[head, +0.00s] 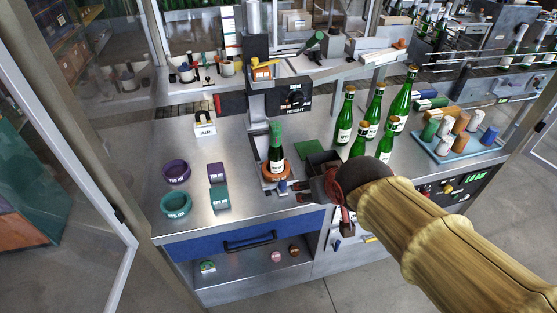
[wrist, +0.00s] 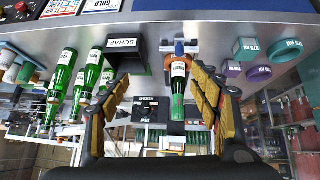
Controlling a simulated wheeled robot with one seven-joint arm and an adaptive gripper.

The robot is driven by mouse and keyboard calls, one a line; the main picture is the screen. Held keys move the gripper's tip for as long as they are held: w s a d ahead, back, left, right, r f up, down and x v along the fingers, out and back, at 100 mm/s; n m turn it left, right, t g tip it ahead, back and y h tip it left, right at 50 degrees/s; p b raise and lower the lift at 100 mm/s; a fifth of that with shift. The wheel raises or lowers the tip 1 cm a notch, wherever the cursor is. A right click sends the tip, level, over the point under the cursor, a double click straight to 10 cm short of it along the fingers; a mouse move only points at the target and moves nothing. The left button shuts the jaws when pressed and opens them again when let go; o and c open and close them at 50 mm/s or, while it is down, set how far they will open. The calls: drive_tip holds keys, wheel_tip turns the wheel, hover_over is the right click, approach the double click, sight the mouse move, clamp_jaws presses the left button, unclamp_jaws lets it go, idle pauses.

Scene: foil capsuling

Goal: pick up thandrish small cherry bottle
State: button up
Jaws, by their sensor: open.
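A small dark bottle with a green top (head: 276,152) stands upright in an orange-rimmed holder (head: 275,170) under the machine head. Its white label is too small to read, so I cannot confirm the name. In the wrist view this bottle (wrist: 178,75) shows upside down, between the lines of my fingers and beyond their tips. My gripper (wrist: 162,82) is open and empty. In the head view my gripper (head: 325,188) is to the right of the bottle, in front of the scrap box, apart from the bottle.
Several taller green bottles (head: 373,108) stand to the right, behind my arm. A dark scrap box (wrist: 124,46) is close beside the bottle. A blue tray of coloured rolls (head: 437,148) is far right. Purple and teal rings and boxes (head: 176,172) are left.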

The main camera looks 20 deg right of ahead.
drive_tip(key=w+d+f+t, duration=0.1)
drive_tip(key=w+f+t, duration=0.15)
drive_tip(key=w, duration=0.65)
drive_tip(key=n+t+y, duration=0.2)
drive_tip(key=t+y, duration=0.1)
drive_tip(key=y, duration=0.1)
approach(276, 155)
drive_tip(key=w+f, duration=0.1)
drive_tip(key=w, duration=0.1)
drive_tip(key=w+f, duration=0.2)
drive_tip(key=shift+w+a+f, duration=0.15)
drive_tip(key=shift+w+f, duration=0.1)
drive_tip(key=shift+w+a+f, duration=0.25)
drive_tip(key=shift+w+f, duration=0.05)
drive_tip(key=shift+w, duration=0.3)
drive_tip(key=x, duration=0.2)
drive_tip(key=b+x, duration=0.1)
drive_tip(key=x, duration=0.1)
drive_tip(key=b+x, duration=0.1)
drive_tip(key=x, duration=0.1)
drive_tip(key=shift+w+d, duration=0.2)
drive_tip(key=shift+d, duration=0.05)
drive_tip(key=c, duration=1.5)
clamp_jaws()
